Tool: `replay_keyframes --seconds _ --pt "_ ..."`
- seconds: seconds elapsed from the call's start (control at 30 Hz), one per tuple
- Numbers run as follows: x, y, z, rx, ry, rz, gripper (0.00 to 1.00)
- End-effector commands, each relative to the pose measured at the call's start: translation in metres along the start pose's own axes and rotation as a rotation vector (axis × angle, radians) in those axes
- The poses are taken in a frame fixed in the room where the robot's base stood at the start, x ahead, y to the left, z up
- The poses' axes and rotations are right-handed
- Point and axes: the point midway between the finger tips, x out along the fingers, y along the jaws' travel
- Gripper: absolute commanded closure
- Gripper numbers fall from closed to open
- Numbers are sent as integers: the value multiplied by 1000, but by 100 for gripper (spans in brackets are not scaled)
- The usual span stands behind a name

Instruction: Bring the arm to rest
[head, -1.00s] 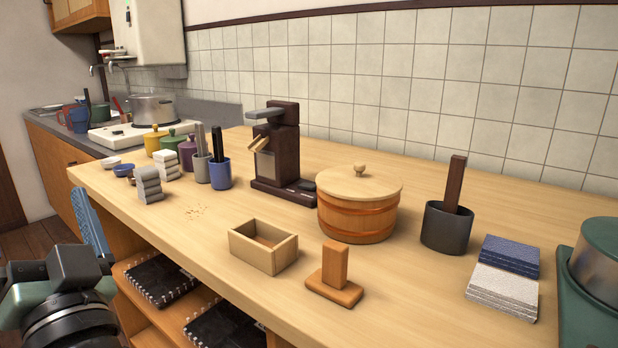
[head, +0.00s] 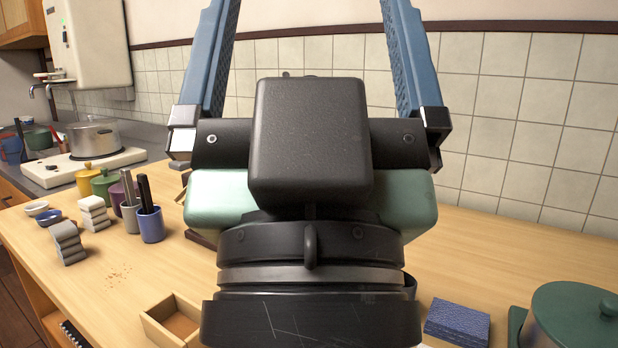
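My gripper (head: 312,20) is raised in the middle of the head view, close to the camera. Its two blue fingers point up and stand wide apart. Between them only the tiled wall shows, so it is open and empty. My wrist and gripper body hide the middle of the counter (head: 110,252), including most of the dark wooden device behind them.
A wooden box (head: 172,322) sits at the front.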

Motion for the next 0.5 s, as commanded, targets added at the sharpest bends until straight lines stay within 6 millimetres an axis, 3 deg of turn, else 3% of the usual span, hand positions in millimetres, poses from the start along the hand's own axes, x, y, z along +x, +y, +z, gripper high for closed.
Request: replay_keyframes --seconds 0.03,0.5 --pt "20 0 -19 1 0 -1 0" --pt "110 -1 -103 3 -1 -3 0"
